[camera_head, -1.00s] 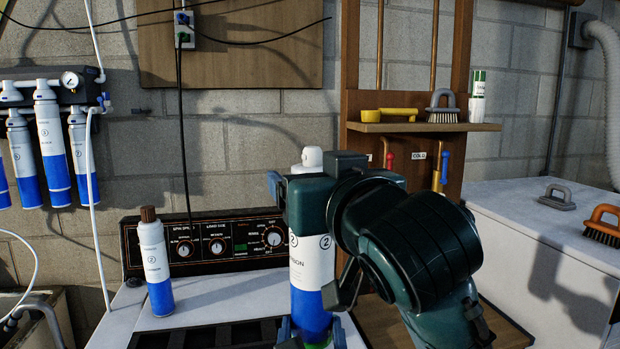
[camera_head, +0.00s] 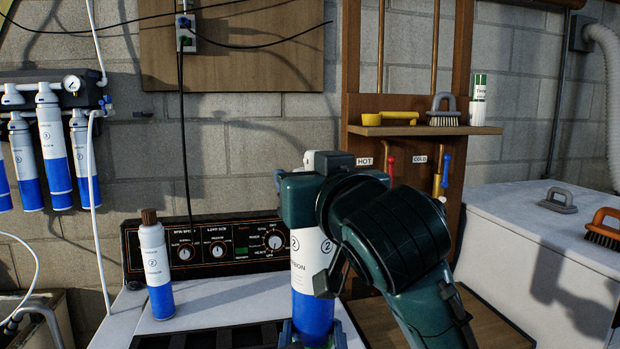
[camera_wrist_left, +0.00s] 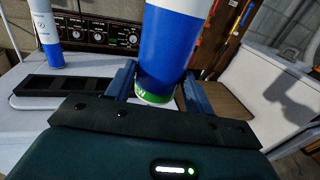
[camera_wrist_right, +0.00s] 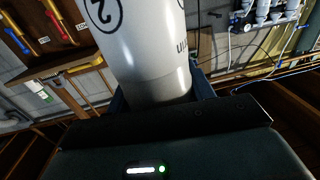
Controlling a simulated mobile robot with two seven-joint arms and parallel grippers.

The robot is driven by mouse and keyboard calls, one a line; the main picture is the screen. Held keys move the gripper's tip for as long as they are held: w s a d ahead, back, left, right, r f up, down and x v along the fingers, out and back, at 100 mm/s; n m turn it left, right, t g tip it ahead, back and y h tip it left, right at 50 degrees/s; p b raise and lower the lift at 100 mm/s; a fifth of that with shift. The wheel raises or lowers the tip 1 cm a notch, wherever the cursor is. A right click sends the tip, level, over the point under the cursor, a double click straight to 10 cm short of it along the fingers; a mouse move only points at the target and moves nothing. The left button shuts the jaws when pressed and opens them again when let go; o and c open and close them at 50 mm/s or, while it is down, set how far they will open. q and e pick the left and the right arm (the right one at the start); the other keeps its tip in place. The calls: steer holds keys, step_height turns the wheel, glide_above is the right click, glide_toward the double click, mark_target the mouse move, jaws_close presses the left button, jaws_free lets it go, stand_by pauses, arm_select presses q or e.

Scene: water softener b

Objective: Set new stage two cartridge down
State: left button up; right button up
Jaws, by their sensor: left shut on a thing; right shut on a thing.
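A white and blue cartridge marked 2 (camera_head: 312,255) is upright above the front of the white appliance top. My left gripper (camera_head: 313,334) is shut around its blue lower end; the left wrist view shows the green band at its base between the fingers (camera_wrist_left: 158,88). My right gripper (camera_wrist_right: 160,92) is shut around the white upper part, which fills the right wrist view. In the head view the right arm covers part of the cartridge's top. Whether the base touches a surface is hidden. Another cartridge marked 2, with a brown cap (camera_head: 156,266), stands on the appliance to the left.
The appliance's control panel (camera_head: 205,245) rises behind. A dark slotted tray (camera_wrist_left: 75,85) lies left of the held cartridge. Wall filters (camera_head: 55,150) hang at left. A wooden shelf (camera_head: 425,130) holds a brush (camera_head: 444,110). A white chest (camera_head: 560,240) stands at right.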

arm_select(q)
steer(key=shift+r, duration=0.1)
arm_select(e)
steer(key=c, duration=0.4)
arm_select(q)
steer(key=o, duration=1.1)
arm_select(e)
steer(key=shift+c, duration=0.4)
arm_select(q)
steer(key=shift+s, duration=0.1)
